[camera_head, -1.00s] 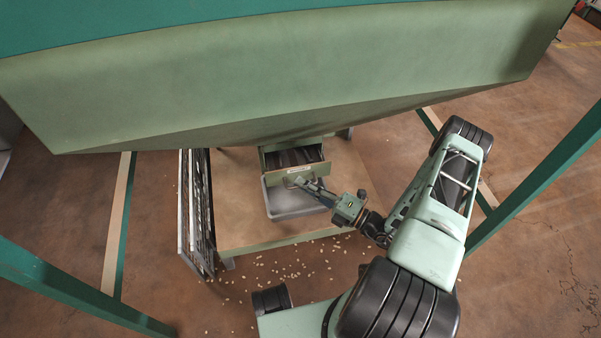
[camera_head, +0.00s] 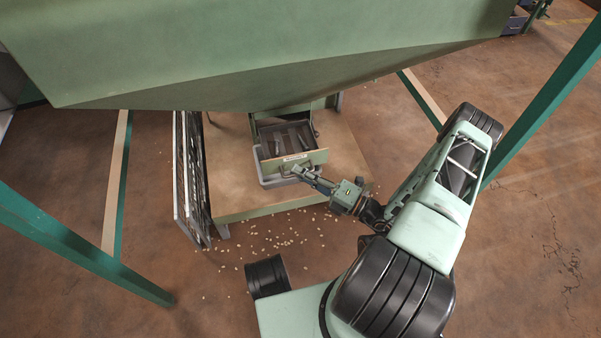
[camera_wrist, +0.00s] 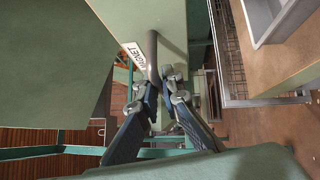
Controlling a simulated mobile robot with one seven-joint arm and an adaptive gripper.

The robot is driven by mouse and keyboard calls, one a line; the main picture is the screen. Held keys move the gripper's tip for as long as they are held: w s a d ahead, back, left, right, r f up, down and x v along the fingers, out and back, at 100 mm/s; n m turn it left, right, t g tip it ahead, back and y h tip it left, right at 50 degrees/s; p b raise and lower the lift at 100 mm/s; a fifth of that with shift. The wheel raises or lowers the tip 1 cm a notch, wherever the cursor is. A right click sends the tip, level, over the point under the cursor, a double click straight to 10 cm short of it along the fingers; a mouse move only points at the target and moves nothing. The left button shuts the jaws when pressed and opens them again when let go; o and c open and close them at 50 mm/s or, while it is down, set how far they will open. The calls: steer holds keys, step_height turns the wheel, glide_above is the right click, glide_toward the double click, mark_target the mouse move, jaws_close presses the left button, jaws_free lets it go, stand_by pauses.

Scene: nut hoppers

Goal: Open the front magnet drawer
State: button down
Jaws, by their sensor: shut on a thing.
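The front magnet drawer (camera_head: 293,161) is a green drawer with a white label, pulled part way out under the big green hopper. Dark bars show inside it. In the wrist view the drawer front (camera_wrist: 165,18) carries a label reading MAGNET and a dark bar handle (camera_wrist: 152,55). My gripper (camera_head: 303,173) is at the drawer front from the lower right. In the wrist view my gripper (camera_wrist: 160,85) has its fingertips closed around the end of the handle.
A grey bin (camera_head: 270,182) sits below the drawer on a wooden table (camera_head: 240,205). Grate-like panels (camera_head: 190,175) lean at the table's left side. Nuts (camera_head: 285,236) are scattered on the floor. Green legs (camera_head: 545,95) stand right and left.

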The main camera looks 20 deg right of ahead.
steer(key=shift+d, duration=0.1)
steer(key=c, duration=2.1)
jaws_free()
steer(key=v, duration=0.7)
steer(key=shift+s+d, duration=0.15)
steer(key=shift+s, duration=0.05)
